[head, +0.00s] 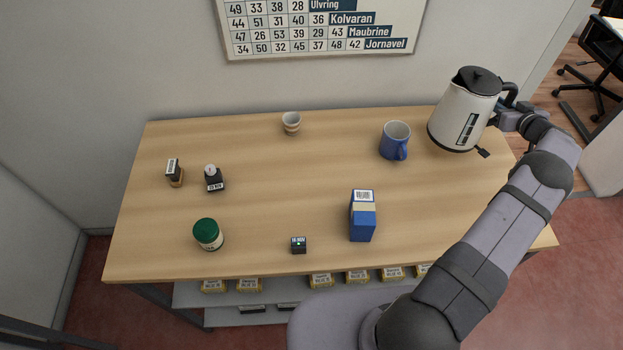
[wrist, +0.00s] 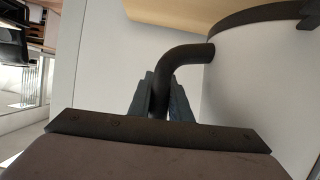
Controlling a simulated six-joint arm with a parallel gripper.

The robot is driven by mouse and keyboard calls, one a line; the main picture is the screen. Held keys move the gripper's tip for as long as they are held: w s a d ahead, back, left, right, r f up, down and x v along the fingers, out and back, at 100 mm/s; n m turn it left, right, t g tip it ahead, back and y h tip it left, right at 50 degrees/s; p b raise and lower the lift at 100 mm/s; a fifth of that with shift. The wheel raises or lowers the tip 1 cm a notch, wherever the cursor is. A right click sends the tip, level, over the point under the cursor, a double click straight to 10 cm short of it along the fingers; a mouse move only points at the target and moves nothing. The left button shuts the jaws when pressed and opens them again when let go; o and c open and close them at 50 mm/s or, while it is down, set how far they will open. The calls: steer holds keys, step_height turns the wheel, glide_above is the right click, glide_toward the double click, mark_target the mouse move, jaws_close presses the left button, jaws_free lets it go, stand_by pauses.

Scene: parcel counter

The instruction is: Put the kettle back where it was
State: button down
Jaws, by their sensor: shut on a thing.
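The kettle (head: 465,112) is white with a black lid, a dark base and a black handle. It is at the right back of the counter (head: 270,200) in the head view, about upright. My gripper (head: 508,116) is at the handle on the kettle's right side. In the wrist view my gripper (wrist: 162,100) has its fingers shut on the black handle (wrist: 185,55), and the kettle's white wall (wrist: 265,85) fills the right side. I cannot tell whether the kettle's base touches the counter.
A blue mug (head: 394,142) stands just left of the kettle. A small cup (head: 291,122) is at the back. A blue box (head: 362,218), a small black clock (head: 298,245), a green-lidded jar (head: 208,234) and two small bottles (head: 213,180) are farther off. The middle counter is clear.

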mark_target(510, 83)
step_height(510, 83, up, 8)
steer(key=shift+f, duration=0.15)
steer(key=w+a+n+g+y+b, duration=0.1)
steer(key=w+a+n+y, duration=0.15)
steer(key=a, duration=0.85)
steer(key=w+a+r+n+y+b, duration=0.1)
steer(key=w+a+n+y, duration=0.15)
steer(key=a, duration=0.85)
steer(key=w+a+n+g+y+b, duration=0.1)
steer(key=w+a+n+y, duration=0.15)
steer(key=a, duration=0.85)
steer(key=s+a+n+g+y+b, duration=0.1)
steer(key=s+a+n+g+y, duration=0.25)
steer(key=a, duration=1.15)
steer(key=s+a+n+g+y+b, duration=0.25)
steer(key=s+a, duration=0.25)
steer(key=a, duration=1.1)
steer(key=shift+h, duration=0.45)
steer(key=shift+w+d+f+p, duration=0.15)
steer(key=shift+f+p, duration=0.65)
steer(key=shift+f, duration=2.85)
steer(key=shift+w+d+f+p, duration=0.1)
steer(key=shift+f+p, duration=0.65)
steer(key=shift+f, duration=2.9)
